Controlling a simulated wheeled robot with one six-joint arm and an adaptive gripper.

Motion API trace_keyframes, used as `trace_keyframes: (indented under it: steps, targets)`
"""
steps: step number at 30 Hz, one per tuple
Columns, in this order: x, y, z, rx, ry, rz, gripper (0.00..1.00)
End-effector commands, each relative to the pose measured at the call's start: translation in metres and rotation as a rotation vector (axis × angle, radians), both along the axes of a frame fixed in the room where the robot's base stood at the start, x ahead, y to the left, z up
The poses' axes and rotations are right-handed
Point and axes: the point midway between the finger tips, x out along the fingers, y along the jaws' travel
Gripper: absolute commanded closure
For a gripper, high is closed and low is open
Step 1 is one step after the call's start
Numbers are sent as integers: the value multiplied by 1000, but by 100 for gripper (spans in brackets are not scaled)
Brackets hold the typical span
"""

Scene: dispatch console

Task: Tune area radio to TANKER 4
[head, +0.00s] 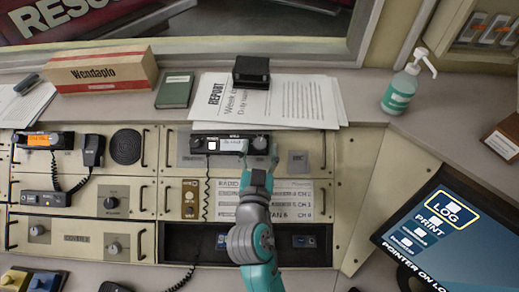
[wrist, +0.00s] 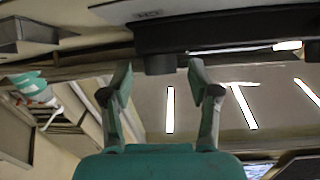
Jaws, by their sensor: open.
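A dark radio (head: 218,144) with a small lit display (head: 232,145) sits in the upper middle console panel. Its display text is too small to read. A round dark knob (head: 261,143) is at the radio's right end. My gripper (head: 258,158) is open in front of that end, with its fingers pointing at the knob. In the wrist view, the fingertips of my gripper (wrist: 160,78) stand apart, with a dark knob (wrist: 160,64) between and just beyond them. I cannot tell whether they touch it. A channel list (head: 292,185) is below the radio, partly hidden by my arm.
An orange-lit radio (head: 38,140) with a handset (head: 93,148) is at left. Papers (head: 300,100) and a black box (head: 251,71) lie on the ledge above. A sanitizer bottle (head: 402,86) and a monitor (head: 440,232) are at right. A coiled cord (head: 207,190) hangs left of my arm.

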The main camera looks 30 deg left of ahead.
Motion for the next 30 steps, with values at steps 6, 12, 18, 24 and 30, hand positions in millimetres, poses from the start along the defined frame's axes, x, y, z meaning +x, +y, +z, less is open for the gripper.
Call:
trace_keyframes:
  steps: [6, 12, 18, 24, 30]
  targets:
    - [0, 0, 0, 0, 0, 0, 39]
    - [0, 0, 0, 0, 0, 0, 86]
    - [0, 0, 0, 0, 0, 1, 99]
    - [1, -1, 0, -11, -5, 19, 99]
    - [2, -3, 0, -41, -19, 72, 99]
